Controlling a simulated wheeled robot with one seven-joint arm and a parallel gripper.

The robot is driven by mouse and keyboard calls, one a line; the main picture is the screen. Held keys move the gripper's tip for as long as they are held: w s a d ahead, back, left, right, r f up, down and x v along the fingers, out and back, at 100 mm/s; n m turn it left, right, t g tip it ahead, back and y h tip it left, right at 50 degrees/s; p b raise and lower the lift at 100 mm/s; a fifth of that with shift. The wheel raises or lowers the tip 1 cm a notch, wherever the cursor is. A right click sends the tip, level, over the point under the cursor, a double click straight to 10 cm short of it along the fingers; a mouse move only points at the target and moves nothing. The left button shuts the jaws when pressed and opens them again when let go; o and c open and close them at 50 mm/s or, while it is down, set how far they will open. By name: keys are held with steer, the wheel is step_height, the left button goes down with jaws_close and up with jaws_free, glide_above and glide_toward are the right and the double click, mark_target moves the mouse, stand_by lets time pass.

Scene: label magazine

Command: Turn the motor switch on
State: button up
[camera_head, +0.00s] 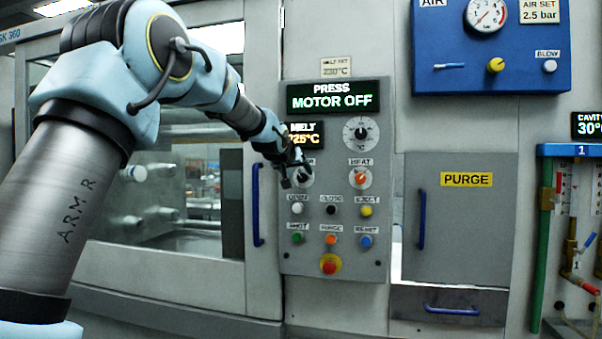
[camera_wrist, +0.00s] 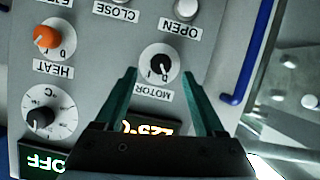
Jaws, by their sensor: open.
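The motor switch (camera_wrist: 158,63) is a black rotary knob on a white dial marked 0 and I, with a MOTOR label beside it in the wrist view. In the head view the motor switch (camera_head: 301,175) is partly covered by my gripper (camera_head: 291,181). In the wrist view my gripper (camera_wrist: 163,75) is open, with one finger on each side of the knob. Nothing is held, and I cannot tell whether the fingers touch the dial. The press display (camera_head: 333,97) reads "MOTOR OFF".
The orange HEAT switch (camera_head: 360,177) is right of the motor switch, with the black temperature dial (camera_head: 360,133) above it. Several push buttons and the red stop button (camera_head: 330,264) are below. A blue handle (camera_head: 257,204) stands out at the panel's left.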

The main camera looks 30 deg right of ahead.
mark_target(301, 177)
steer(key=shift+p+x, duration=0.7)
steer(key=shift+x, duration=1.6)
jaws_close()
